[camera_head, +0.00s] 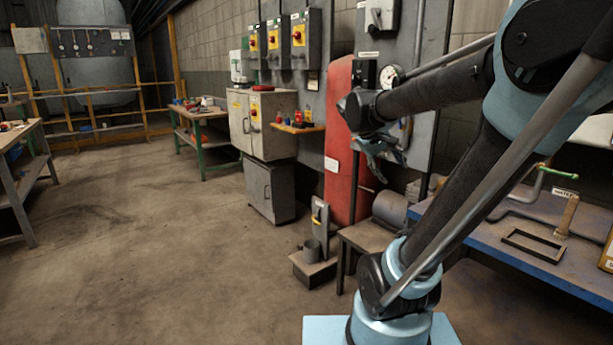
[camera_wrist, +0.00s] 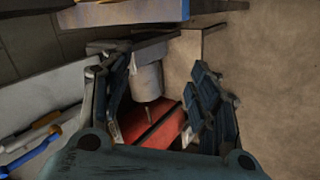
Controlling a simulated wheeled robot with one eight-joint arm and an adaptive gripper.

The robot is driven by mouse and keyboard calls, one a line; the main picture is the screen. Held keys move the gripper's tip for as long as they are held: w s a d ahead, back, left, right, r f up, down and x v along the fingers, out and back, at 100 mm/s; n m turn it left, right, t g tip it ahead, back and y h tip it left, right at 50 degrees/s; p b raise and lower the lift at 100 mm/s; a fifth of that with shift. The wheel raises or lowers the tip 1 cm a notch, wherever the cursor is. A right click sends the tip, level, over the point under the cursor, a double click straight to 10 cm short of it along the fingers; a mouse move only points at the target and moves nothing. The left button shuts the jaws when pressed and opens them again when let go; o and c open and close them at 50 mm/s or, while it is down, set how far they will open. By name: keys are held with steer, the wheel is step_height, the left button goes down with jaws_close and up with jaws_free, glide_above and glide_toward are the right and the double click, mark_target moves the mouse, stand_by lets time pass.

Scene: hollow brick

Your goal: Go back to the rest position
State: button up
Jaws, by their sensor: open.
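My gripper (camera_head: 384,152) hangs from the end of my raised arm in the head view, in front of the red panel (camera_head: 340,130) and the grey wall board. In the wrist view my gripper (camera_wrist: 160,75) is open, with its two dark fingers apart. A pale grey cylinder (camera_wrist: 147,82) and a red surface (camera_wrist: 152,128) show between the fingers in that view. They appear to lie beyond the fingers, and I see nothing gripped.
The blue workbench (camera_head: 480,240) at the right carries a dark rectangular frame (camera_head: 535,246). A grey cabinet (camera_head: 268,190), a low stand (camera_head: 313,266) and a green-legged table (camera_head: 203,150) stand along the wall. The floor (camera_head: 150,250) at left and middle is clear.

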steer(key=s+a+f+m+y, duration=0.1)
steer(key=s+a+f+y, duration=0.2)
steer(key=s+f, duration=0.6)
steer(key=s+a+f+m+g+y, duration=0.1)
steer(key=s+a+f+m+y, duration=0.1)
steer(key=s+f, duration=0.7)
steer(key=shift+s+a+y, duration=0.3)
steer(key=shift+a+y, duration=0.5)
steer(key=shift+a, duration=0.1)
steer(key=shift+f, duration=0.1)
steer(key=shift+w+f, duration=0.2)
steer(key=shift+w, duration=0.3)
